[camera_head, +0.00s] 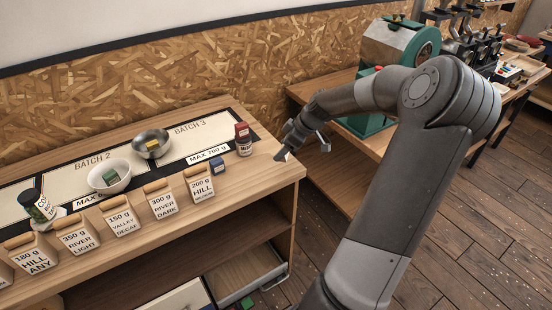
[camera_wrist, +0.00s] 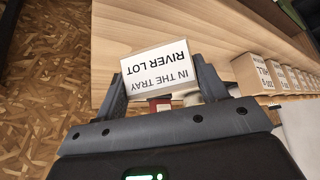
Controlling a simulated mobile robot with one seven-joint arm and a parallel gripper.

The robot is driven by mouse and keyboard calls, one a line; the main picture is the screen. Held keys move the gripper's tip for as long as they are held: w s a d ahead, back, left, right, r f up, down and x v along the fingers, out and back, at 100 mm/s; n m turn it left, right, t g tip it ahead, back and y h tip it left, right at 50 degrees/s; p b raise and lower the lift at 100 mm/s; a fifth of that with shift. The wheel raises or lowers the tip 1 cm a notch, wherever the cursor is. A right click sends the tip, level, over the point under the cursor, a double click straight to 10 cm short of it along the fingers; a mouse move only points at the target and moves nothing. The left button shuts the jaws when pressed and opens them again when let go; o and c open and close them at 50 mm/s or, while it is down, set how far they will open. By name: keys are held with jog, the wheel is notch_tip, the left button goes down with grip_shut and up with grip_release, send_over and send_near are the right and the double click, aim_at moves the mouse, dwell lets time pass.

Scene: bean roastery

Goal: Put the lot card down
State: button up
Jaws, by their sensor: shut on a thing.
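The lot card (camera_wrist: 160,68) is a white card that reads "RIVER LOT" and "IN THE TRAY", upside down in the wrist view. My gripper (camera_wrist: 165,92) is shut on it, one finger at each side. In the head view my gripper (camera_head: 288,148) is near the right end of the wooden bench (camera_head: 270,166), and a small pale piece of the card (camera_head: 282,155) shows at its tip. I cannot tell whether the card touches the bench top.
Labelled bean bags (camera_head: 202,187) stand in a row along the bench's front edge. A green machine (camera_head: 395,45) is on the bench at right.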

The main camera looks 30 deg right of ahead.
aim_at(276, 166)
jog(key=shift+w+a+f, duration=0.4)
jog(key=shift+w+f, duration=0.05)
jog(key=shift+w, duration=0.15)
jog(key=shift+w+a+f, duration=0.35)
jog(key=shift+w+f, duration=0.05)
jog(key=shift+w, duration=0.15)
jog(key=shift+f, duration=2)
jog(key=shift+f, duration=0.1)
jog(key=o, duration=1)
